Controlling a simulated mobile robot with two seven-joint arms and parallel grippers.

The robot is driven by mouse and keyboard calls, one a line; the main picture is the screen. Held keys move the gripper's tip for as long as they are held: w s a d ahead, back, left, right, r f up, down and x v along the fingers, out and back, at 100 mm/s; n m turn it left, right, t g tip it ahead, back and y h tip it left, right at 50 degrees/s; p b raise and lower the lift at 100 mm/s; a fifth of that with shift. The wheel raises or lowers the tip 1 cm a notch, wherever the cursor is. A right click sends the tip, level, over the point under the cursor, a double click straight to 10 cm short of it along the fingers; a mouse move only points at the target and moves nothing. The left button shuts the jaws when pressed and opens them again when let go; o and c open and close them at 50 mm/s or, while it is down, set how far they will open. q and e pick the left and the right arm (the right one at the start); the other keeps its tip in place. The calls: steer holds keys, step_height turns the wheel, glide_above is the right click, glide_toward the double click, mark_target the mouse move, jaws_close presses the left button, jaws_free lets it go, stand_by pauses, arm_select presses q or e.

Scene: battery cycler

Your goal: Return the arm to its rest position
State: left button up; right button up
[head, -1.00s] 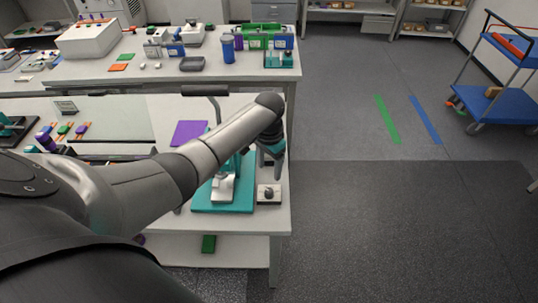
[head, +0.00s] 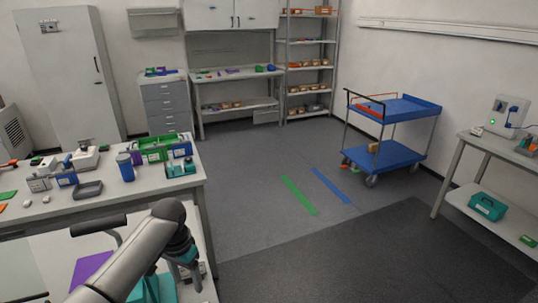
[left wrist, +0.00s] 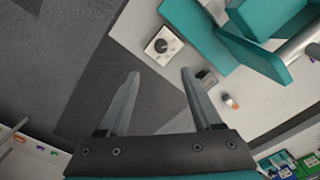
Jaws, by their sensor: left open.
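My left arm (head: 130,255) comes in from the lower left in the head view and reaches over the near bench. My left gripper (head: 186,268) hangs at its end, partly hidden by the wrist. In the left wrist view its two fingers (left wrist: 160,72) are apart with nothing between them. Beyond them lie a white box with a dark knob (left wrist: 163,46) and a teal device (left wrist: 262,50) on the bench. The teal base (head: 155,291) also shows partly under the arm in the head view. My right gripper is not in view.
A purple mat (head: 88,268) lies on the near bench beside the arm. The far bench (head: 125,195) holds a green bin (head: 153,148), a blue container (head: 125,167) and small items. A blue cart (head: 395,150) stands right of centre. The floor (head: 255,215) between is mostly clear.

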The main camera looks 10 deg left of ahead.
arm_select(q)
steer(key=s+d+f+m+t, duration=0.1)
steer(key=s+d+f, duration=0.3)
steer(key=s+d, duration=0.7)
steer(key=s+r+n+t, duration=0.1)
steer(key=s+r, duration=0.2)
steer(key=s, duration=0.4)
steer(key=s+r+n+t, duration=0.1)
steer(key=s+r+t, duration=0.1)
steer(key=s+r, duration=0.3)
step_height(320, 180, down, 34)
steer(key=s+r+g+b, duration=0.1)
steer(key=s+g+b, duration=0.1)
steer(key=b, duration=0.9)
steer(key=s+a+f+b, duration=0.1)
steer(key=s+f+b, duration=0.3)
steer(key=f, duration=0.5)
steer(key=s+a+f+b, duration=0.1)
steer(key=s+f+b, duration=0.3)
steer(key=f, duration=0.5)
steer(key=s+f+g+b, duration=0.1)
steer(key=s+f+b, duration=0.3)
steer(key=s+f, duration=0.4)
step_height(320, 180, down, 2)
steer(key=shift+a+f+m+b, duration=0.1)
steer(key=shift+a+m+b, duration=0.2)
steer(key=shift+a+m, duration=0.1)
